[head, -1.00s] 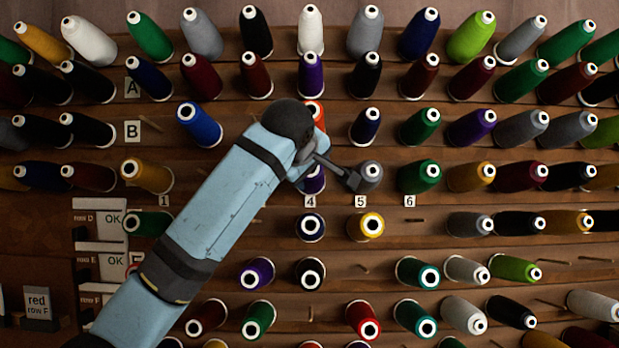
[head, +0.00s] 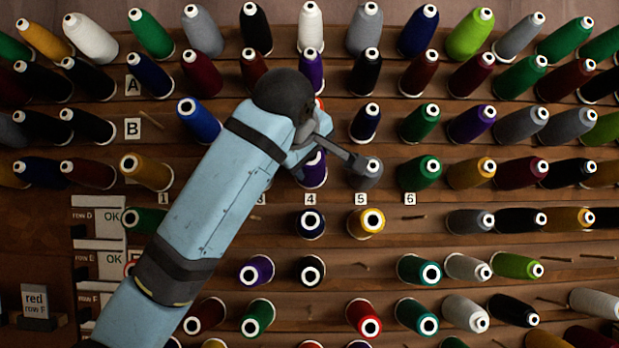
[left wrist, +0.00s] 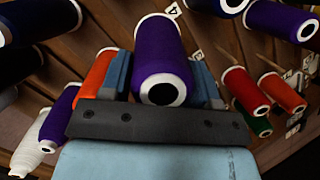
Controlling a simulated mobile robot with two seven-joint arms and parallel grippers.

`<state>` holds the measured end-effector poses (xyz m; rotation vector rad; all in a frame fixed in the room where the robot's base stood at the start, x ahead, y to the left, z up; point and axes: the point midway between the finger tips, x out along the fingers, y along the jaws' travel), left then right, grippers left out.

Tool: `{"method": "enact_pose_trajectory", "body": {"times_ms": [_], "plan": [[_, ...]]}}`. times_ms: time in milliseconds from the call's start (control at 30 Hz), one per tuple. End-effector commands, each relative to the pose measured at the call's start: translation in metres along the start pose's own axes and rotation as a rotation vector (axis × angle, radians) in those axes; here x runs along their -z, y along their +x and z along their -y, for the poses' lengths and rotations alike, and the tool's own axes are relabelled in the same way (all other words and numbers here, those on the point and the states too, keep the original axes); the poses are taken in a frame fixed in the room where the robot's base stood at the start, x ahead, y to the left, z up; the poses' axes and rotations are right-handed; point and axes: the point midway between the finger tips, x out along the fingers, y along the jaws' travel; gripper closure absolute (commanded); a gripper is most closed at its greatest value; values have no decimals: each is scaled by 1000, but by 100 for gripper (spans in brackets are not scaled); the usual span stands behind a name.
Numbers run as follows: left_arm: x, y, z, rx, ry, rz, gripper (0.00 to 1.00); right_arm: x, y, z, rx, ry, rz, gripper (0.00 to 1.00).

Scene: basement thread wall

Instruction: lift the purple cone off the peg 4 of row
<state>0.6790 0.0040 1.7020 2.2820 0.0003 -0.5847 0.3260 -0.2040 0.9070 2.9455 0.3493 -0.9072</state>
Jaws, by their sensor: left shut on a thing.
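The purple cone (head: 313,176) sits in the row just above the number tag 4 (head: 310,198) in the head view, its upper part partly covered by my left gripper. In the left wrist view the purple cone (left wrist: 160,52) stands between the two blue fingers, its holed tip facing the camera. My left gripper (head: 326,162) is shut on it, with one dark finger showing to its right; it also shows in the left wrist view (left wrist: 163,78). The cone's base looks close to the board; I cannot tell whether it is clear of the peg. My right gripper is not in view.
A grey cone (head: 369,175) stands close to the right finger, above tag 5. An orange cone (left wrist: 98,80) is just beside the left finger in the wrist view. Thread cones crowd the board, with several bare pegs.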

Motion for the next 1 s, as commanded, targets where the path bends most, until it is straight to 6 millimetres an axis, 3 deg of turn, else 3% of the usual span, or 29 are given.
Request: {"method": "enact_pose_trajectory", "body": {"times_ms": [600, 1000], "plan": [[-14, -45, 2, 0, 1, 1, 65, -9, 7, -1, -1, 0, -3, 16], [-14, -49, 1, 0, 0, 0, 65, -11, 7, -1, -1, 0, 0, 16]]}}
